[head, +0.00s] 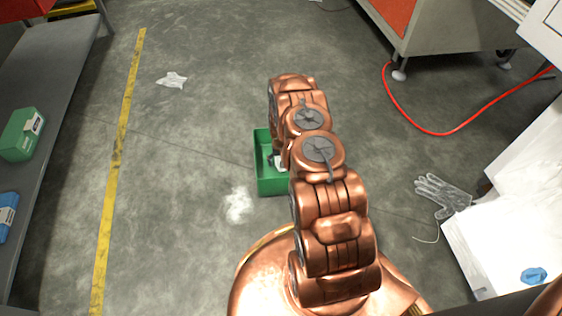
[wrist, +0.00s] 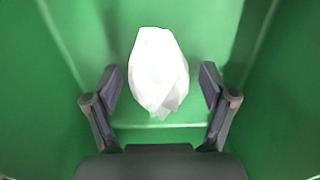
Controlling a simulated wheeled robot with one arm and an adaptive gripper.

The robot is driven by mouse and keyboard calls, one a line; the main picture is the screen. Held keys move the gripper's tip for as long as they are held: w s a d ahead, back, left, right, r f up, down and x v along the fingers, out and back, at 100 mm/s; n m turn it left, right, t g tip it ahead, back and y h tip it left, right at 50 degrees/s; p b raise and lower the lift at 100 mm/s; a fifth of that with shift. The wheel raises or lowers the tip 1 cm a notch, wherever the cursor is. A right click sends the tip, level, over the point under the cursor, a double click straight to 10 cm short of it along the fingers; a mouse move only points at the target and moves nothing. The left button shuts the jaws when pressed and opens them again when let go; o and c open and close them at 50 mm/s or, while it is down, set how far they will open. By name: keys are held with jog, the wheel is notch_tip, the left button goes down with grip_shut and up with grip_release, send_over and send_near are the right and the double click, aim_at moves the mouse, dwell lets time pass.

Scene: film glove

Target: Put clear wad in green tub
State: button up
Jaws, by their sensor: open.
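A clear, crumpled wad (head: 238,203) lies on the concrete floor, just left of the green tub. The green tub (head: 272,187) stands on the floor, partly hidden behind my arm; its green inside (wrist: 45,110) fills the wrist view. My gripper (wrist: 158,76) is open over or in the tub, its fingers apart on either side of a white crumpled piece (wrist: 158,68). I cannot tell whether the fingers touch that piece. It looks more opaque than the clear wad. In the head view my arm hides most of the gripper.
A white crumpled scrap (head: 172,80) lies farther off on the floor. A clear glove (head: 443,195) lies at right beside a white surface (head: 510,225). A red hose (head: 430,132) curves near a cabinet. A grey shelf (head: 55,80) stands at left beyond a yellow line. Floor between is clear.

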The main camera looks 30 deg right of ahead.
jog(key=shift+r, duration=0.1)
jog(key=s+a+r+n+p, duration=0.1)
jog(key=a+r, duration=0.2)
jog(key=r, duration=0.7)
jog(key=s+a+r+p, duration=0.1)
jog(key=a+r, duration=0.2)
jog(key=r, duration=0.7)
jog(key=s+a+r+n+p, duration=0.1)
jog(key=a+r, duration=0.2)
jog(key=r, duration=0.7)
jog(key=s+a+r+n+g, duration=0.1)
jog(key=s+a+r, duration=0.3)
jog(key=r, duration=0.2)
jog(key=s+a+r+g, duration=0.1)
jog(key=s+a+r, duration=0.3)
jog(key=r, duration=0.3)
jog(key=s+a+r+n, duration=0.1)
jog(key=s+r, duration=0.3)
jog(key=s, duration=0.5)
jog(key=s+a+r+g, duration=0.1)
jog(key=s+a+r, duration=0.3)
jog(key=s, duration=0.6)
jog(key=s+a+r+n, duration=0.1)
jog(key=s+r, duration=0.3)
jog(key=s, duration=0.5)
jog(key=shift+s+a+r+n+g, duration=0.3)
jog(key=shift+a+g, duration=0.1)
jog(key=shift+a, duration=0.3)
